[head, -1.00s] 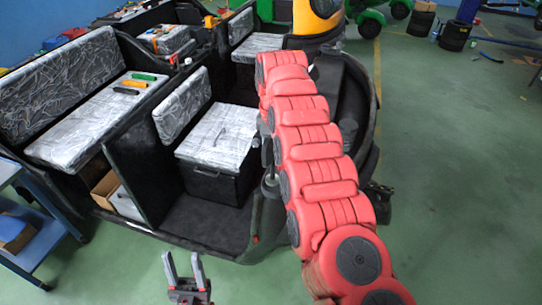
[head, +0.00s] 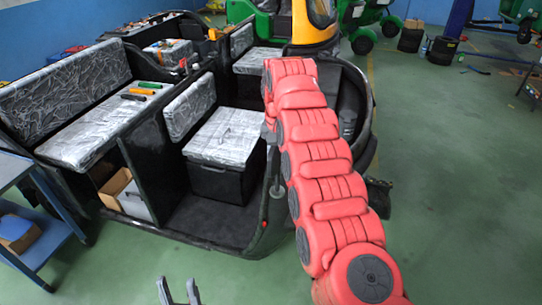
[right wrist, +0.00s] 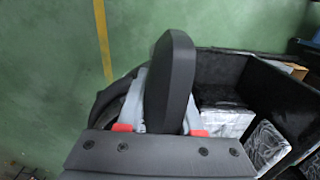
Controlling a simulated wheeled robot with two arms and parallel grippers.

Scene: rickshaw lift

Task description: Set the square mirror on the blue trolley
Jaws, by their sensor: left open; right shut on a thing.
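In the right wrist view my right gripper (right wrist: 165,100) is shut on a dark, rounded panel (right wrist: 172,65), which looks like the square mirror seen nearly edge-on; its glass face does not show. In the head view my right arm reaches up the picture over the rickshaw's right side, and I cannot make out its gripper or the mirror. The blue trolley (head: 14,172) stands at the left edge, partly out of the picture, with a lower shelf. My left gripper (head: 179,285) is open and empty at the bottom edge, right of the trolley.
The black rickshaw (head: 220,217) with plastic-wrapped seats fills the middle. Coloured tools (head: 140,91) lie on its long seat. Tyres (head: 444,50) stand far back right. The green floor (head: 455,190) is open at the right.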

